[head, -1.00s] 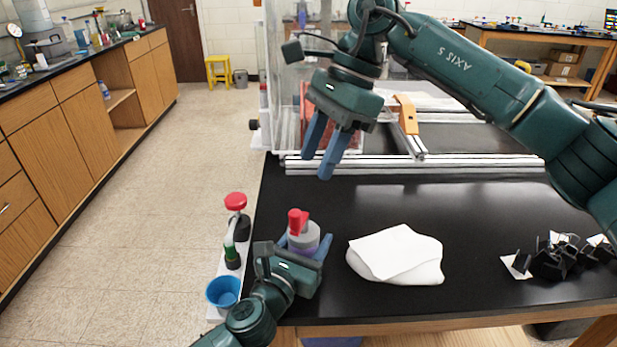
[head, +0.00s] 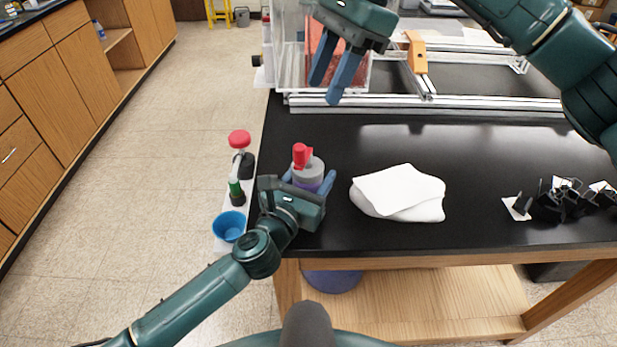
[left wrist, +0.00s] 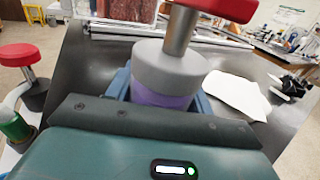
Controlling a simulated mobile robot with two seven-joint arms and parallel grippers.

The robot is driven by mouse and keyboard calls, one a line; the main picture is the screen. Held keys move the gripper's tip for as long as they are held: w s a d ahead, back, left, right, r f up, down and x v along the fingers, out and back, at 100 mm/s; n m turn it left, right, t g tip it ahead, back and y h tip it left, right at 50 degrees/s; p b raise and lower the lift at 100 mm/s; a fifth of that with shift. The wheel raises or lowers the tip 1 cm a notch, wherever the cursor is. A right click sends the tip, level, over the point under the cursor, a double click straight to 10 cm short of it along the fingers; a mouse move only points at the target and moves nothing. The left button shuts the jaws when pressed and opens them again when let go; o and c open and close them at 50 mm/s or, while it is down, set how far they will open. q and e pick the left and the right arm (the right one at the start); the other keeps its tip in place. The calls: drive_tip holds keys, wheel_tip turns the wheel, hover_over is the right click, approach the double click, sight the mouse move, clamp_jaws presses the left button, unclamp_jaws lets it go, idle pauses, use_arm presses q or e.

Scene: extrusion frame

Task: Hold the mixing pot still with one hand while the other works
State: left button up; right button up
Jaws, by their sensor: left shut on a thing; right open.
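The mixing pot (head: 308,176) stands upright near the left edge of the black table. It has a grey top, a purple lower body and a red handle on a metal stem. In the left wrist view the pot (left wrist: 168,75) fills the space between the fingers. My left gripper (head: 308,186) is shut on the pot, with a blue finger on each side. My right gripper (head: 328,76) is open and empty, pointing down above the far part of the table, well apart from the pot.
A white folded cloth (head: 400,192) lies right of the pot. Black clips (head: 560,200) lie at the far right. Left of the table are a blue cup (head: 229,225), a green-based bottle (head: 236,192) and a red-topped item (head: 239,140). Aluminium rails (head: 430,102) cross the back.

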idle(0.3)
use_arm(q)
drive_tip(key=o, duration=1.1)
drive_tip(key=v, duration=1.2)
drive_tip(key=shift+s, duration=0.1)
